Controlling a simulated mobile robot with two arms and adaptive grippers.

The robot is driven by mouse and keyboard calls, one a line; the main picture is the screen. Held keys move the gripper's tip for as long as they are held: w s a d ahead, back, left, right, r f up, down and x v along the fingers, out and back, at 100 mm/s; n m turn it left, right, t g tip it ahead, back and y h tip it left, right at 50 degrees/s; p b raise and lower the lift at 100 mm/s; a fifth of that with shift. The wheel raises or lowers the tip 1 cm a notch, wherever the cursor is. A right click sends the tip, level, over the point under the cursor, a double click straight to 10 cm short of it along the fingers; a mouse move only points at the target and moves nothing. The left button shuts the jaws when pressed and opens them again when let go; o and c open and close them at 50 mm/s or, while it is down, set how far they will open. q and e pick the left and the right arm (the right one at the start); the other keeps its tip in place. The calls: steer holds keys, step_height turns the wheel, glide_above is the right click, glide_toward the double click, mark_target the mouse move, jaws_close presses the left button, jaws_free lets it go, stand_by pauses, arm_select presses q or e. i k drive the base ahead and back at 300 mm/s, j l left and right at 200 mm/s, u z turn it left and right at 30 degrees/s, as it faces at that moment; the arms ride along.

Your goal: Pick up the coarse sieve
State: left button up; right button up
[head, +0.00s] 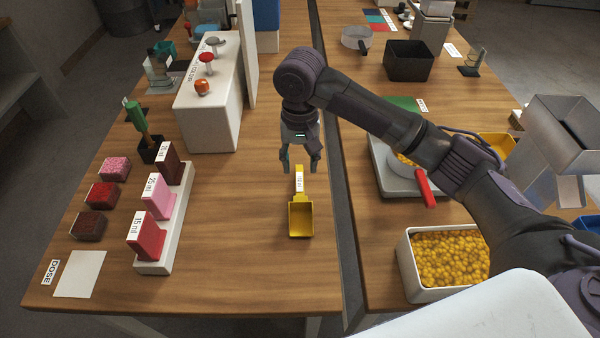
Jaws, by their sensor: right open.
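My right gripper (300,162) is open and points down above the left table. Its fingers are just above and beyond the labelled handle of a yellow scoop (301,218), with nothing held. No label reading coarse sieve can be made out. A round, pale pan or sieve (356,38) with a dark handle lies at the back of the right table. A red handle (425,187) sticks out from a vessel with orange balls on a grey scale; my right arm hides much of that vessel. I cannot tell which is the coarse sieve. My left gripper is not seen.
A white rack (155,262) holds red and pink labelled scoops at left, near several coloured blocks. A white box (212,110) with knobs stands behind. A bin of orange balls (447,258) and a black bin (408,61) are on the right table. A gap separates the tables.

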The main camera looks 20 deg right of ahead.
mark_target(404, 167)
steer(key=z, duration=1.4)
